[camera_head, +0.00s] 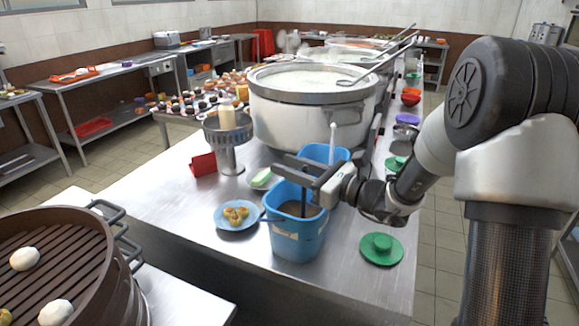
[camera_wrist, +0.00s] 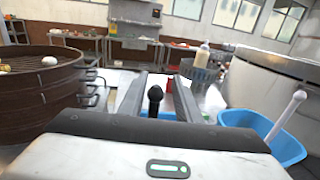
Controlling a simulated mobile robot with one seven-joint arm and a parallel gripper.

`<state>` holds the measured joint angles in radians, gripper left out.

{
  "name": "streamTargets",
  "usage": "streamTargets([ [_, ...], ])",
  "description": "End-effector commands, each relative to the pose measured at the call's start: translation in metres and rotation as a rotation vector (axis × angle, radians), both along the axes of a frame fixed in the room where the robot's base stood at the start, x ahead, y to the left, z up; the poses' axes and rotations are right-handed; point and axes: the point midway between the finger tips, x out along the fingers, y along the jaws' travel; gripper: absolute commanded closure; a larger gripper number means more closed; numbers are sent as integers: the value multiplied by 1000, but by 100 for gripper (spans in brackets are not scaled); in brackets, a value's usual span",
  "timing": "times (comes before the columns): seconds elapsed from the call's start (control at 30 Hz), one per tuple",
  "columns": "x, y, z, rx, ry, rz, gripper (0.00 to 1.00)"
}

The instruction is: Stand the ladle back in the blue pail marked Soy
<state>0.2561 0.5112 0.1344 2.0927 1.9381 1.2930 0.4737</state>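A blue pail (camera_head: 297,238) stands near the front of the steel table; its label is too small to read. A dark handle (camera_head: 303,203), probably the ladle's, stands upright at this pail; its lower end is hidden. My gripper (camera_head: 292,170) is level above the pail. In the wrist view its two fingers (camera_wrist: 166,82) are apart, with the handle's black knob (camera_wrist: 155,95) between them and a gap on each side. A second blue pail (camera_head: 341,153) stands just behind, holding a white-handled utensil (camera_head: 332,143). It also shows in the wrist view (camera_wrist: 283,145).
A large stockpot (camera_head: 305,120) stands behind the pails, with a ladle (camera_head: 358,77) across its rim. A blue plate of food (camera_head: 225,224) is left of the front pail. A green lid (camera_head: 381,250) is right. A brown steamer (camera_head: 60,265) fills the lower left.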

Motion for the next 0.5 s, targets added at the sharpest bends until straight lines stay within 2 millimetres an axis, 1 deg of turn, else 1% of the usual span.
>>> streamTargets([
  [0.17,-1,-3,0,-1,1,-1,69],
  [0.27,-6,-11,0,-2,1,-2,69],
  [0.37,-16,-26,1,0,1,-4,69],
  [0.5,-35,-54,1,-1,1,-7,69],
])
